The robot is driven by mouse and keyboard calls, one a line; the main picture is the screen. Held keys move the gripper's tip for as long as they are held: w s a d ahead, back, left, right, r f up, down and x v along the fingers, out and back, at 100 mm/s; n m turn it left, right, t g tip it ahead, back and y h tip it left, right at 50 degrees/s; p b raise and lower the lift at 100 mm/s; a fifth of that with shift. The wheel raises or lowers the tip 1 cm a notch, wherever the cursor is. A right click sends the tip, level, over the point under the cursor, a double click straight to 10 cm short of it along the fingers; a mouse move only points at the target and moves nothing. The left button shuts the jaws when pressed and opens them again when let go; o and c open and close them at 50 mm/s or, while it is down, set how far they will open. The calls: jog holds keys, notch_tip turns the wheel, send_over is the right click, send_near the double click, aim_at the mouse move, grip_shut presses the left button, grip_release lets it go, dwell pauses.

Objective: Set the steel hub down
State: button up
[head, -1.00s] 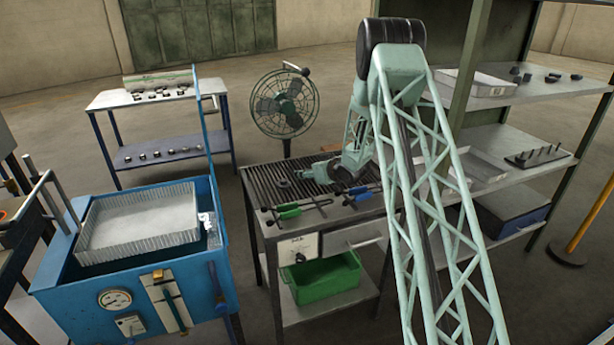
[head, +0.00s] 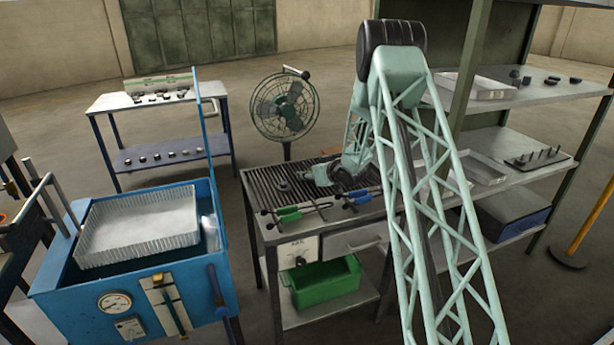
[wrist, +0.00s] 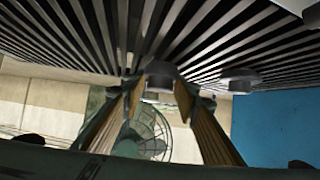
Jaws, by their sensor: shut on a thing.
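My gripper (wrist: 160,95) is shut on the steel hub (wrist: 160,73), a dark grey round piece between the fingertips in the wrist view. The hub is at or close to the slatted bench top (wrist: 95,30); I cannot tell whether it touches. In the head view my gripper (head: 310,175) is low over the slatted top (head: 262,177), and the held hub cannot be made out there. A second hub (wrist: 238,78) stands apart on the slats; it also shows in the head view (head: 283,186), left of my gripper.
Green-handled (head: 289,213) and blue-handled (head: 360,193) tools lie along the bench's front edge. A fan (head: 284,105) stands behind the bench. A blue tank with a pale basket (head: 140,225) is at left. Shelving (head: 535,90) is at right. Slats around the second hub are bare.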

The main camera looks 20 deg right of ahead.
jog(key=shift+r+p, duration=0.35)
jog(key=shift+r, duration=1.1)
jog(key=shift+s+r, duration=0.1)
jog(key=shift+r, duration=0.1)
jog(key=s+a, duration=0.1)
jog(key=s, duration=0.4)
jog(key=s+a+r, duration=0.1)
jog(key=s, duration=0.4)
jog(key=s+a+p, duration=0.1)
jog(key=s+a, duration=0.1)
jog(key=s, duration=0.3)
jog(key=shift+s+r, duration=0.15)
jog(key=shift+a, duration=0.1)
